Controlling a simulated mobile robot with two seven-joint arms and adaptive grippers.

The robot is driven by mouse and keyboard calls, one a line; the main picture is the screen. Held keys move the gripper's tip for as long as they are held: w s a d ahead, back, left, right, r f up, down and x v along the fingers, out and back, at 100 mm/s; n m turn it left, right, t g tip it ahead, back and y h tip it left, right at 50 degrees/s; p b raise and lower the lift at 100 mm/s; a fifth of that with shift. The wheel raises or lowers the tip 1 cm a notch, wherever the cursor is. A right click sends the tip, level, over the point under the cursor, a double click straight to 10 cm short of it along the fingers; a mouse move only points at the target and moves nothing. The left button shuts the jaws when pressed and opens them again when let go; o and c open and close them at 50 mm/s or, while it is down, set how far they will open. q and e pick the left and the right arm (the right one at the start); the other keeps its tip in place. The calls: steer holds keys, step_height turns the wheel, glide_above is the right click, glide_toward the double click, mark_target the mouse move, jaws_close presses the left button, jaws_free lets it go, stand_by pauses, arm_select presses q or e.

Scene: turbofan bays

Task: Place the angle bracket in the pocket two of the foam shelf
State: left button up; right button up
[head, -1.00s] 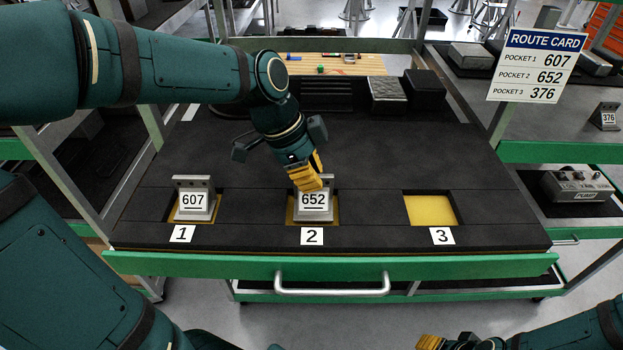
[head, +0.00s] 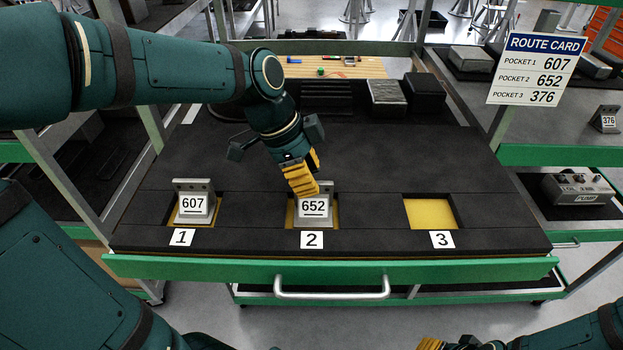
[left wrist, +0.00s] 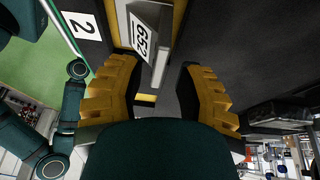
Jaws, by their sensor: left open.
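The angle bracket labelled 652 (head: 314,209) sits upright in pocket two of the foam shelf (head: 370,207), above the number 2 label. My left gripper (head: 303,182) is just behind and above it, fingers open. In the left wrist view, the bracket (left wrist: 151,45) stands ahead of the two open yellow fingers (left wrist: 156,95), and nothing is between the fingertips. The bracket labelled 607 (head: 194,205) sits in pocket one. Pocket three (head: 430,212) is empty and shows its yellow floor. My right gripper (head: 430,343) is at the bottom edge, mostly cut off.
The route card (head: 535,68) lists 607, 652 and 376 for pockets 1, 2 and 3. A bracket labelled 376 (head: 606,119) stands on the right-hand bench. A drawer handle (head: 332,288) runs along the front.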

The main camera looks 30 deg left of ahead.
arm_select(q)
steer(key=p+v, duration=0.1)
steer(key=v, duration=0.9)
steer(key=shift+r, duration=0.25)
steer(key=shift+s+a, duration=0.1)
